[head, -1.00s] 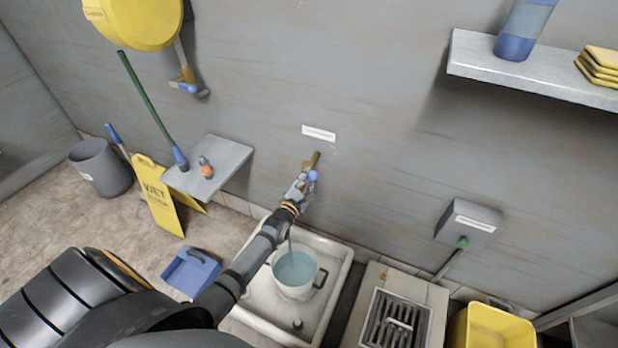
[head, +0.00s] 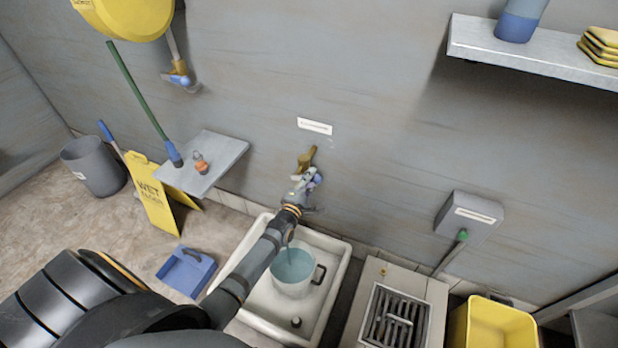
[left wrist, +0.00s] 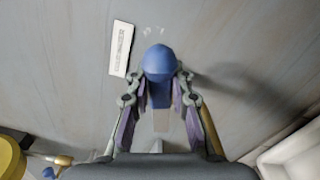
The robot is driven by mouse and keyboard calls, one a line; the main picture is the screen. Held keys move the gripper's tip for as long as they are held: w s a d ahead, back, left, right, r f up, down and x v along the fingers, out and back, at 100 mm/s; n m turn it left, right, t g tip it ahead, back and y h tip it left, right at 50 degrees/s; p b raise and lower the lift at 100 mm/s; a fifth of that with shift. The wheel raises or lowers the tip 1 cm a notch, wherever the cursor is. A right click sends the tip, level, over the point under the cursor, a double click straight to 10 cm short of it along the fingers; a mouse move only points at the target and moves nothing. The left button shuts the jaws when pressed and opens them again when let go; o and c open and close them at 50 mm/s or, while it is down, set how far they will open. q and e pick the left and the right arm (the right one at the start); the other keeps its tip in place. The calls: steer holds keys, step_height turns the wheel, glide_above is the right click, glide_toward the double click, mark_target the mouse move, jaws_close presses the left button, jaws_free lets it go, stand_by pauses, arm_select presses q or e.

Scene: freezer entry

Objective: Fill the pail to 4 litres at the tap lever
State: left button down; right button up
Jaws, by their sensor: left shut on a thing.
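The brass tap (head: 306,159) is on the grey wall above the white sink basin (head: 341,277). My left gripper (head: 309,180) is shut on the tap's blue lever (left wrist: 160,63), whose rounded end stands between the fingers in the left wrist view. The white pail (head: 292,288) stands upright in the basin below my left forearm, its dark handle to the right. It holds bluish water (head: 294,266), and a thin stream seems to fall into it. Any level marks are too small to read, and the spout is mostly hidden. My right gripper is not in view.
A grey wall shelf (head: 218,160) with a small orange-topped item is left of the tap. A blue dustpan (head: 187,272) and yellow wet-floor sign (head: 150,192) are on the floor. A drain grate (head: 393,318) and yellow bin (head: 494,325) are to the right.

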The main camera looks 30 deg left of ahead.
arm_select(q)
steer(key=shift+d+f+m+b, duration=0.1)
steer(key=shift+f+m+b, duration=0.2)
steer(key=shift+f+m, duration=0.5)
steer(key=shift+d+f+m+b, duration=0.1)
steer(key=shift+f+m+b, duration=0.25)
steer(key=shift+m, duration=0.75)
steer(key=c, duration=1.2)
jaws_free()
steer(key=shift+o, duration=0.2)
steer(key=s, duration=1.2)
steer(key=shift+d, duration=0.35)
